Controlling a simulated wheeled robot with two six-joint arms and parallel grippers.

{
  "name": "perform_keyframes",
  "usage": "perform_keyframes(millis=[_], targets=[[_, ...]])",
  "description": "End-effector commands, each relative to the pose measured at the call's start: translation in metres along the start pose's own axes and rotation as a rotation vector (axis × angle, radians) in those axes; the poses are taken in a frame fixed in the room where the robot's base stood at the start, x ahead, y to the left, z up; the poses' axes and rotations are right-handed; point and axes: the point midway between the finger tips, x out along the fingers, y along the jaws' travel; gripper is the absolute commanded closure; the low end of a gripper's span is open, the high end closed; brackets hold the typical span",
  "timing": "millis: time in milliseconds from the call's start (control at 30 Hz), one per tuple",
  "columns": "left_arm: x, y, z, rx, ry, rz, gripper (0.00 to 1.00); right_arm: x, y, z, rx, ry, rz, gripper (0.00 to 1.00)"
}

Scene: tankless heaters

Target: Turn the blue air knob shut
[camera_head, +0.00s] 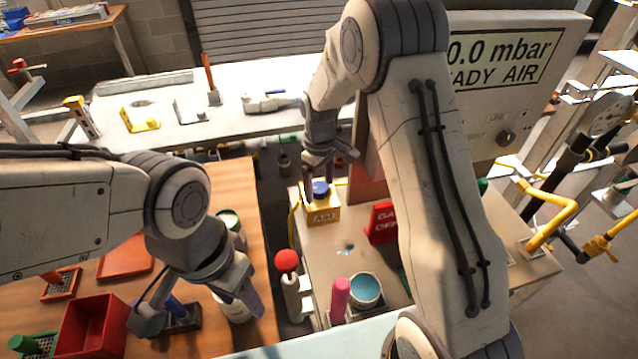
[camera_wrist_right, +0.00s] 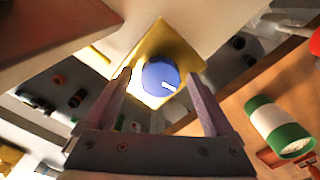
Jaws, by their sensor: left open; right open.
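The blue air knob (camera_head: 320,188) sits on top of a yellow box marked AIR (camera_head: 322,214), at the back of a small bench. In the right wrist view the round blue knob (camera_wrist_right: 160,76) with a white mark lies between and beyond my fingertips, on the yellow box (camera_wrist_right: 178,50). My right gripper (camera_head: 328,165) is open just above the knob; its two fingers also show in the right wrist view (camera_wrist_right: 160,92). I cannot tell whether they touch the knob. My left gripper (camera_head: 205,305) is open, low over the wooden table at the left.
A red sign (camera_head: 383,222) stands right of the yellow box. A grey panel reading 0.0 mbar (camera_head: 515,60) rises behind my right arm. A red ball-topped post (camera_head: 286,262), a pink-topped item (camera_head: 340,295) and a teal-filled cup (camera_head: 366,290) stand nearer. A red bin (camera_head: 92,325) lies left.

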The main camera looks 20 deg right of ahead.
Motion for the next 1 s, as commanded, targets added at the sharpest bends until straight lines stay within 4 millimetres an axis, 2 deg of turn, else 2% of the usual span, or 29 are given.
perform_keyframes(millis=[267,300,367,500,533,767,1000], targets=[[-0.0002,0.0,0.0,0.0,0.0,0.0,0.5,0.0027,-0.0001,-0.0001,0.0,0.001,0.0,0.11],[-0.0002,0.0,0.0,0.0,0.0,0.0,0.5,0.0027,-0.0001,-0.0001,0.0,0.001,0.0,0.15],[-0.0002,0.0,0.0,0.0,0.0,0.0,0.5,0.0026,-0.0001,-0.0001,0.0,0.001,0.0,0.38],[-0.0002,0.0,0.0,0.0,0.0,0.0,0.5,0.0024,-0.0001,-0.0001,0.0,0.001,0.0,0.92],[-0.0002,0.0,0.0,0.0,0.0,0.0,0.5,0.0024,-0.0001,-0.0001,0.0,0.001,0.0,0.97],[-0.0009,0.0001,0.0,0.0,0.0,0.0,0.5,0.002,-0.0001,-0.0002,0.018,0.001,0.0,0.97],[-0.0038,0.0003,-0.0002,0.0,0.0,0.0,0.5,0.0013,0.0,-0.0004,0.125,0.001,0.0,0.97]])
